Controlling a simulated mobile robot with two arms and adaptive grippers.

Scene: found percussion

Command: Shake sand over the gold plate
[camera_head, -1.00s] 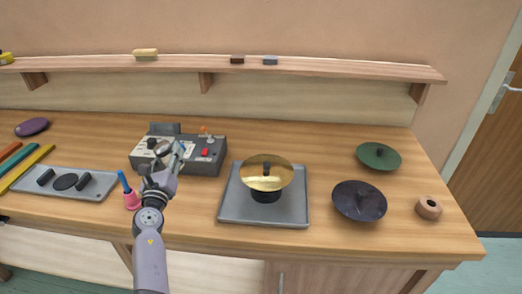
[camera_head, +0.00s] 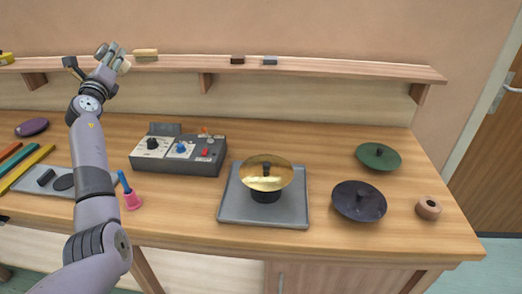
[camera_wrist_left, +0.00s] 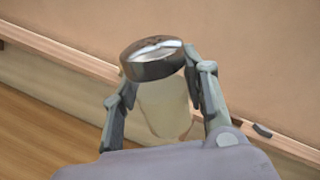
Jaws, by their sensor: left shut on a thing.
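The gold plate (camera_head: 284,174), a shiny disc with a dark knob at its middle, sits on a black support over a grey tray (camera_head: 232,211). Its surface looks bare. My left gripper (camera_head: 98,58) is raised at the upper left, at about shelf height, well away from the plate. It is shut on a shaker, seen in the left wrist view as a pale, sand-coloured body (camera_wrist_left: 163,105) with a shiny metal cap (camera_wrist_left: 152,62). The fingers clasp the body from both sides. My right gripper is not in view.
A grey control box (camera_head: 180,164) with knobs stands left of the tray. A green disc (camera_head: 378,156), a dark disc (camera_head: 359,202) and a wooden ring (camera_head: 428,208) lie right. A shelf (camera_head: 310,66) runs along the wall.

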